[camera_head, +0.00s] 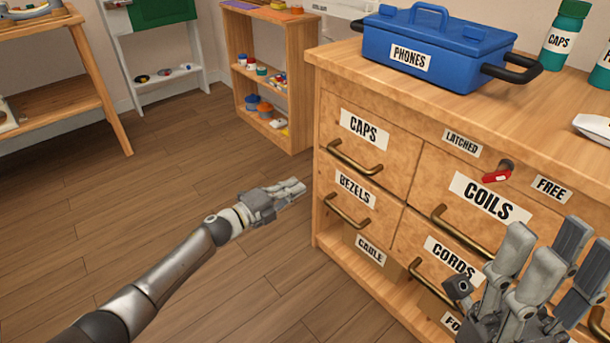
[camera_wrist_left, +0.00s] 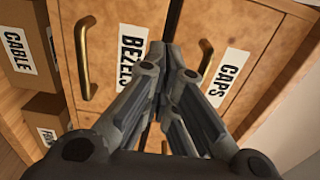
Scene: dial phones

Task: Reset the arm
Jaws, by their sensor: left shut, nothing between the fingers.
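My left arm reaches in from the left in the head view. Its gripper (camera_head: 296,188) is shut and empty, in the air left of the wooden cabinet's front. In the left wrist view its fingers (camera_wrist_left: 168,60) converge in front of the BEZELS drawer (camera_wrist_left: 105,45) and the CAPS drawer (camera_wrist_left: 245,40), with nothing between them. My right gripper (camera_head: 550,255) is at the lower right of the head view, fingers pointing up and spread apart, with no object seen between them. It hides part of the cabinet front.
The cabinet (camera_head: 325,110) has closed drawers with brass handles and a red latch (camera_head: 496,176) by the COILS drawer (camera_head: 487,205). On top are a blue PHONES box (camera_head: 440,50) and green bottles (camera_head: 562,42). A shelf (camera_head: 262,50) stands behind. The floor at left is clear.

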